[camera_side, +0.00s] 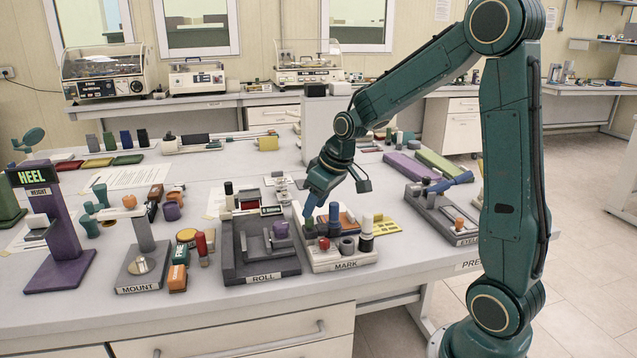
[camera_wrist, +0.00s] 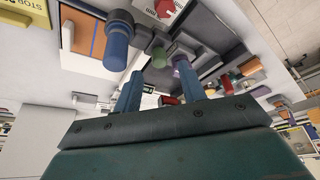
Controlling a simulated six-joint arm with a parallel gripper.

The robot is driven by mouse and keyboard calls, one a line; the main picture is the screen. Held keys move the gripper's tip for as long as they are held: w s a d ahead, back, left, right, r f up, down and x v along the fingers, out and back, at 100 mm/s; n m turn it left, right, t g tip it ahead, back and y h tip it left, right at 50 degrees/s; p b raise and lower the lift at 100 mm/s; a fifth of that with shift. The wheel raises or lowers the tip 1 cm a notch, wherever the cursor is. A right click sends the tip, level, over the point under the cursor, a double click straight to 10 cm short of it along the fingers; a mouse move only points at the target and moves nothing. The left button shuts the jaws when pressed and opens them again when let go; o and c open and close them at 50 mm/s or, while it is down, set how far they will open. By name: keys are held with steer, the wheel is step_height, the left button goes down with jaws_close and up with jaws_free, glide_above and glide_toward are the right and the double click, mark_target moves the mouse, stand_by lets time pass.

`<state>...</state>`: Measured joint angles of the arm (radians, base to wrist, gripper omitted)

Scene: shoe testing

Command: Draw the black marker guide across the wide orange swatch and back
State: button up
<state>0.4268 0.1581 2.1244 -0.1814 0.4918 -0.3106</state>
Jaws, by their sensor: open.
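The MARK station (camera_side: 345,262) is a pale block near the table's front edge. A wide orange swatch (camera_side: 348,221) lies on it toward the back; it also shows in the wrist view (camera_wrist: 84,36). A dark cylinder with a pale band, likely the black marker guide (camera_side: 366,237), stands upright at the station's right; I cannot identify it in the wrist view. My gripper (camera_side: 308,213) is above the station's left side, open and empty. Its blue fingers (camera_wrist: 160,88) are apart.
The ROLL station (camera_side: 260,265) is close on the left, with upright parts. The EYELET station (camera_side: 440,215) is farther right.

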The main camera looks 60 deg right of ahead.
mark_target(312, 218)
steer(key=shift+x, duration=1.75)
jaws_close()
